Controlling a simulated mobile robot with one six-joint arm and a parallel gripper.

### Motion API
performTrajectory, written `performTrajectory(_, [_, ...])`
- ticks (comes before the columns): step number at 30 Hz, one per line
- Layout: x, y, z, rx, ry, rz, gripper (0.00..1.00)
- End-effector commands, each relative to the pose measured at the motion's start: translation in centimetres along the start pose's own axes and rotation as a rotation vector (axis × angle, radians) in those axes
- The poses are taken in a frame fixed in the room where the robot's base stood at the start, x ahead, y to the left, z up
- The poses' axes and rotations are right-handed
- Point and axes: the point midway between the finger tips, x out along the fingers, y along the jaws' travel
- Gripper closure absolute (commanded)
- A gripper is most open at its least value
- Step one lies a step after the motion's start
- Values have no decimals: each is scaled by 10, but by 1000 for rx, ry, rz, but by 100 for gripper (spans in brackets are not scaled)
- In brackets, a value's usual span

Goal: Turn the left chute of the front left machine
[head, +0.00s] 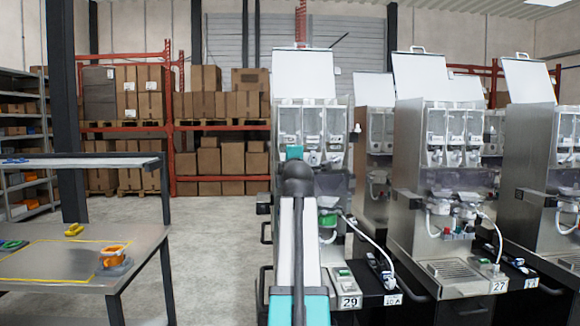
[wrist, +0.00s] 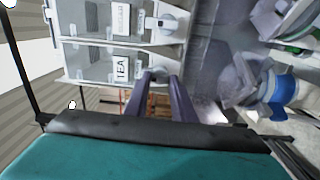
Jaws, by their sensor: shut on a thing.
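The front left machine (head: 302,75) stands just right of centre in the head view, with raised lid and a row of clear canisters. My arm covers part of its left side. In the wrist view, turned sideways, a canister labelled TEA (wrist: 120,67) is nearest my gripper (wrist: 160,82). My two dark fingers are shut on the small white chute (wrist: 157,73) at that canister's outlet; the fingers hide part of it. The neighbouring canister (wrist: 118,18) has its own white chute (wrist: 168,22), apart from my fingers. My fingers are hidden in the head view.
More machines (head: 420,150) stand close on the right. A white hose (head: 370,238) hangs at the front left machine's lower part. A blue-ringed part (wrist: 280,95) lies to the right in the wrist view. A work table (head: 140,245) stands left, with open floor between.

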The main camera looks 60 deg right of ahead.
Motion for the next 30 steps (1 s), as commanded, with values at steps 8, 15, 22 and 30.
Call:
performTrajectory(8, [0,0,0,-24,1,0,99])
performTrajectory(15, [0,0,-1,-22,1,0,75])
performTrajectory(22, [0,0,0,-22,1,-1,58])
performTrajectory(30, [-2,-2,-1,-22,1,-4,58])
